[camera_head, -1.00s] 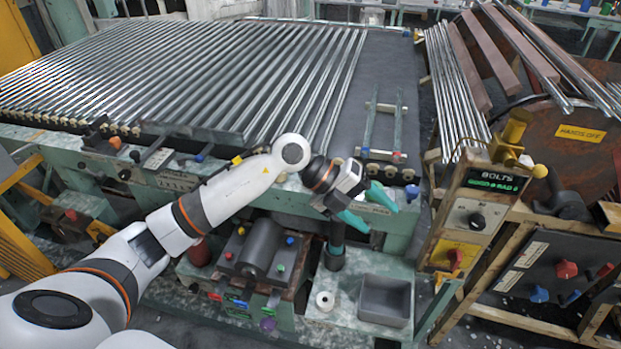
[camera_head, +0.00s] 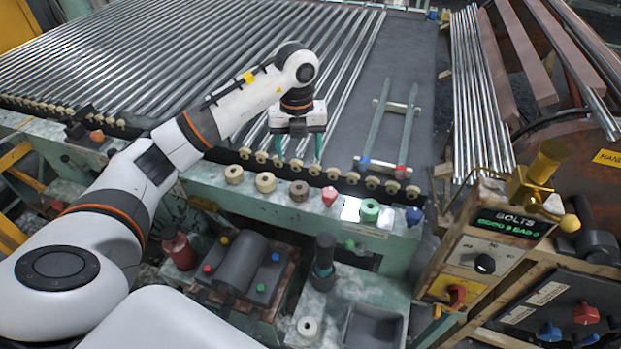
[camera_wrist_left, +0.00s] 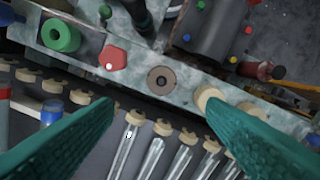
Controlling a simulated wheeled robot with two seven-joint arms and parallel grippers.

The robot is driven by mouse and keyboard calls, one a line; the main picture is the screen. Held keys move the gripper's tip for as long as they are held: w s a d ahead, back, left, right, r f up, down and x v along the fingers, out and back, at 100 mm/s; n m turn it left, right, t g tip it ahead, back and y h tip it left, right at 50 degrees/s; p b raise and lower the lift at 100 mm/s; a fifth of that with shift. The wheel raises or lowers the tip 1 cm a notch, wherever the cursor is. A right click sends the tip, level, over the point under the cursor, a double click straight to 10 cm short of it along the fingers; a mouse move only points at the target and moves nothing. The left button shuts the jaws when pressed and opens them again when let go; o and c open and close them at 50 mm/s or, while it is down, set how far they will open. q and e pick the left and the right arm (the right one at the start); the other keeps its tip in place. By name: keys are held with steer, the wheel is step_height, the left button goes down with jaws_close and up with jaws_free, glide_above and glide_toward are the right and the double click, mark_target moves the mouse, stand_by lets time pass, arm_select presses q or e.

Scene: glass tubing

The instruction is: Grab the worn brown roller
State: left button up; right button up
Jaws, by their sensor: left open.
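The worn brown roller (camera_head: 299,190) is a short dark-brown cylinder on the green front ledge of the machine, between a tan roller and a red knob-like piece. In the left wrist view the brown roller (camera_wrist_left: 161,80) shows its end face with a dark centre hole. My left gripper (camera_head: 299,157) points down just behind the ledge, over the ends of the glass tubes. Its teal fingers are spread and empty. In the wrist view the left gripper (camera_wrist_left: 157,100) has the roller ahead of the gap between its tips. My right gripper is not in view.
Close beside the roller are a tan roller (camera_head: 265,182) and the red piece (camera_head: 329,196). A green roller (camera_head: 370,211) and a blue knob (camera_head: 414,216) are farther right. Behind lie glass tubes (camera_head: 200,62) on cream rollers. A grey bin (camera_head: 374,327) is below the ledge.

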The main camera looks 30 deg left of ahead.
arm_select(q)
steer(key=f, duration=0.1)
steer(key=p, duration=0.2)
glide_above(299, 187)
steer(key=f, duration=0.4)
steer(key=shift+a+f, duration=0.2)
steer(key=shift+f, duration=0.5)
steer(key=f+p, duration=0.2)
steer(key=f, duration=0.2)
steer(key=shift+d+f, duration=0.1)
steer(key=shift+d, duration=0.1)
steer(key=shift+f, duration=0.5)
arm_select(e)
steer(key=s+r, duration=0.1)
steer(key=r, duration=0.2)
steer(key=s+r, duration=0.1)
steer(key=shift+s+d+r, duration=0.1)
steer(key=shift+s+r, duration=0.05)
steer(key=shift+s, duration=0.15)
arm_select(q)
steer(key=c, duration=1.1)
